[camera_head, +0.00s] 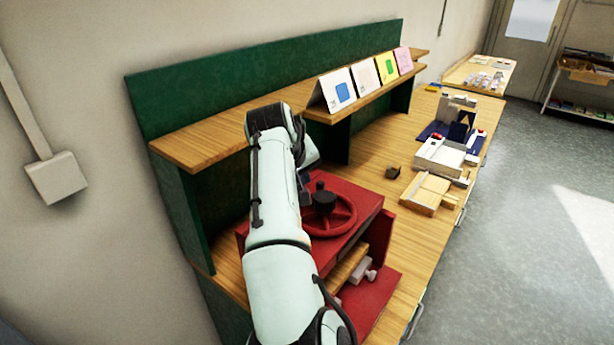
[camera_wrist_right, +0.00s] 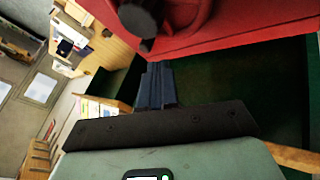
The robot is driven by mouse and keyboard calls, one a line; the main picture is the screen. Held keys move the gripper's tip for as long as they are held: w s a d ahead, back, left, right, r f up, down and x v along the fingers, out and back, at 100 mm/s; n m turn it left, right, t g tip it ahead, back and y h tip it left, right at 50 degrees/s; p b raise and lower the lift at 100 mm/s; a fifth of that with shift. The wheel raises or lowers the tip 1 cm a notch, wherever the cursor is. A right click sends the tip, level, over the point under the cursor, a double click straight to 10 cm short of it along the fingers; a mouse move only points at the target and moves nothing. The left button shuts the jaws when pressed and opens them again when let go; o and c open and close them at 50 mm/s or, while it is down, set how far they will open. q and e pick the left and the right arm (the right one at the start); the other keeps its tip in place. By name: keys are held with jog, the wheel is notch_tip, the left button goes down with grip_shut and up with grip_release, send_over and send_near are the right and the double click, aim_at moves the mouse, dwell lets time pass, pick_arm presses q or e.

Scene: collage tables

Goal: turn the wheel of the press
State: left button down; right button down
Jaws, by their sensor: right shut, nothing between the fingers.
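The red press (camera_head: 372,200) stands on the wooden bench. Its red wheel (camera_head: 350,222) lies flat on top, with a dark hub at its middle. My right arm crosses in front and hides the left part of the press. My right gripper (camera_head: 307,176) is beside the wheel's back left side, partly hidden by my wrist. In the right wrist view the gripper's dark fingers (camera_wrist_right: 157,84) are shut together and empty, below the dark hub (camera_wrist_right: 142,17). The red press top (camera_wrist_right: 250,30) also shows there. Contact with the wheel cannot be told. My left gripper is out of view.
A green back panel (camera_head: 270,80) with a wooden shelf (camera_head: 205,143) rises behind the press. Cards (camera_head: 340,90) stand on the shelf. A small dark block (camera_head: 393,172), a wooden tray (camera_head: 428,192) and a white device (camera_head: 440,155) sit further along the bench.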

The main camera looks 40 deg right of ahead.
aim_at(313, 193)
jog(key=x, duration=0.8)
jog(key=shift+w+d+f, duration=0.1)
jog(key=shift+d+f, duration=0.05)
jog(key=shift+f, duration=0.1)
jog(key=shift+d, duration=0.15)
jog(key=shift+d+b, duration=0.1)
jog(key=shift+b, duration=0.3)
